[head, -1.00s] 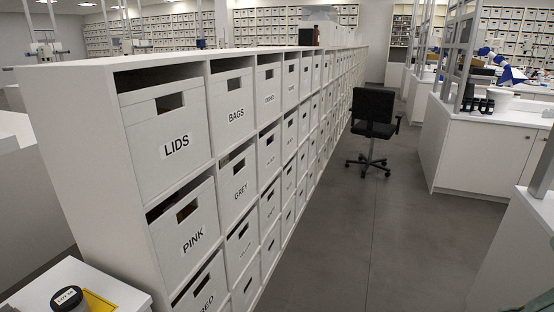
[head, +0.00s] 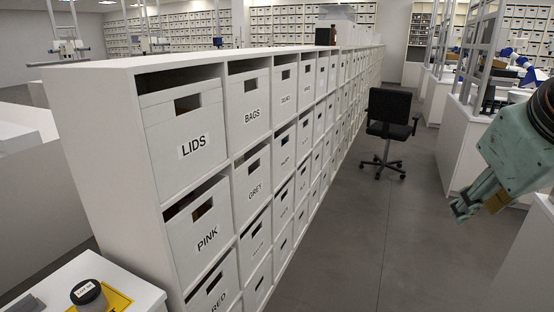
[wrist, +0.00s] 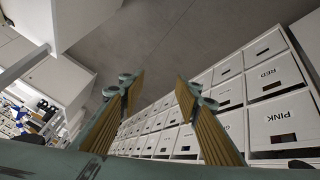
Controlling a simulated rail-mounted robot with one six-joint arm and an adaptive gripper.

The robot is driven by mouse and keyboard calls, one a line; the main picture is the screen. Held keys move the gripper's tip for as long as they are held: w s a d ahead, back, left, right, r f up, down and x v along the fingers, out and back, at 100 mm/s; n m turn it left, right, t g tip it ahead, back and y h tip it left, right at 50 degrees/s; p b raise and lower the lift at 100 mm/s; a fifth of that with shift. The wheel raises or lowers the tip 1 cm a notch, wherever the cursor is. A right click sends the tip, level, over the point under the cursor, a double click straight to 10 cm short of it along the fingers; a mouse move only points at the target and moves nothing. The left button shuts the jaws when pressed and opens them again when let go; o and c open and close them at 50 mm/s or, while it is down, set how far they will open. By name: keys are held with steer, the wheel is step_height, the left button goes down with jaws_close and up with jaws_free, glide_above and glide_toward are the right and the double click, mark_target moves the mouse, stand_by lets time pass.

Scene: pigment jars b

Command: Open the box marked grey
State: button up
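The box marked GREY (head: 252,187) is a white box with a dark slot handle, in the second row of the shelf unit. It is under the BAGS box and right of the PINK box. It sits in its compartment, its front about level with its neighbours. In the wrist view its front (wrist: 233,122) shows partly, behind a finger. My gripper (head: 462,208) hangs over the aisle at the right of the head view, well away from the shelf. In the wrist view its two ribbed fingers (wrist: 158,90) are apart with nothing between them.
The PINK box (head: 205,232), LIDS box (head: 186,140) and BAGS box (head: 248,110) surround it. A black office chair (head: 388,125) stands in the aisle. A low white table with a dark-lidded jar (head: 88,295) is at front left. The grey floor (head: 345,240) between is clear.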

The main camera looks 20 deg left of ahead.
steer(key=w+a+r+n+t+y+p, duration=0.1)
steer(key=w+a+n, duration=0.25)
steer(key=w, duration=0.75)
steer(key=w+a+r+n+t, duration=0.15)
steer(key=w+a, duration=0.25)
steer(key=w, duration=0.8)
steer(key=w+a+f+n+t+y+p, duration=0.15)
steer(key=w+a+n, duration=0.25)
steer(key=w+a, duration=0.4)
steer(key=w+a+f+n+t+y, duration=0.1)
steer(key=w+a+f+n+y, duration=0.2)
steer(key=w+a, duration=0.5)
steer(key=n+g+y+p, duration=0.3)
steer(key=n+y, duration=0.8)
steer(key=n, duration=0.2)
glide_toward(254, 159)
steer(key=shift+r+h+v, duration=0.15)
steer(key=shift+v, duration=0.65)
steer(key=shift+r+h+v, duration=0.1)
steer(key=shift+v, duration=0.7)
steer(key=shift+a, duration=0.15)
steer(key=shift+b+x, duration=0.45)
steer(key=shift+x, duration=6.25)
